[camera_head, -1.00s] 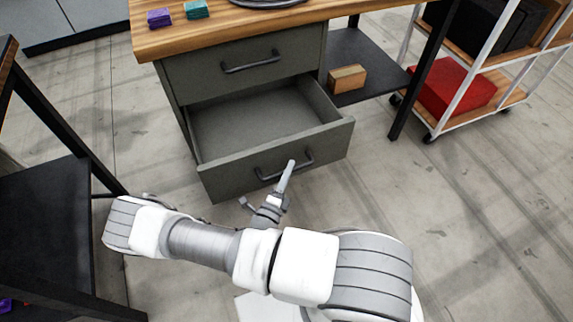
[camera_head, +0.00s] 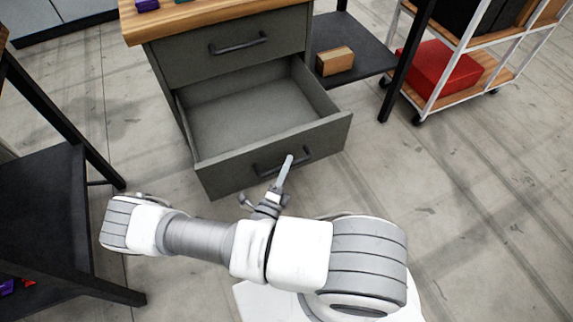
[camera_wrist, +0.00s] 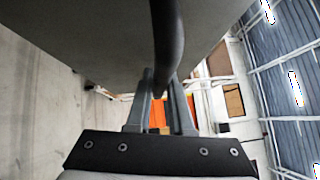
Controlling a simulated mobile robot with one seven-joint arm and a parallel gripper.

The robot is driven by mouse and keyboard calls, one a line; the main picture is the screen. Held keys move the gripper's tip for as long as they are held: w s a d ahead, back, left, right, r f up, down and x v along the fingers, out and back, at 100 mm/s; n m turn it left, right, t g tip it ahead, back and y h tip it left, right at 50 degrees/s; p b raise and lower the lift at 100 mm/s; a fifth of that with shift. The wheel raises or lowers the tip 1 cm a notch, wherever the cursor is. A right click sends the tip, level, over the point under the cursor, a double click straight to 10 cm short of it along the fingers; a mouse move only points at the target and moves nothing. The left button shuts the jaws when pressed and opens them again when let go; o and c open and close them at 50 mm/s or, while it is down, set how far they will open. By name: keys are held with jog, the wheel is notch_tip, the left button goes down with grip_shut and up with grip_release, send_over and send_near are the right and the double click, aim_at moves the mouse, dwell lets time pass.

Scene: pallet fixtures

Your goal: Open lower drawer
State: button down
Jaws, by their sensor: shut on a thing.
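The lower drawer (camera_head: 215,172) of the grey cabinet is pulled far out, and its empty inside shows in the head view. Its dark bar handle (camera_head: 266,168) is on the front panel. My gripper (camera_head: 285,172) is at this handle, shut on it. In the wrist view the dark handle (camera_wrist: 168,45) passes between the two fingers of my gripper (camera_wrist: 160,85). The upper drawer (camera_head: 225,62) is closed. The handle's middle is partly hidden by my finger in the head view.
A wooden tabletop (camera_head: 200,18) tops the cabinet. A cardboard box (camera_head: 334,61) sits on the dark shelf to the right. A wheeled cart with a red box (camera_head: 440,68) stands at the right. A black table (camera_head: 45,215) is close on the left. Floor at the right is clear.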

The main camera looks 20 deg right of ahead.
jog(key=c, duration=0.8)
grip_release()
jog(key=shift+s+a, duration=0.15)
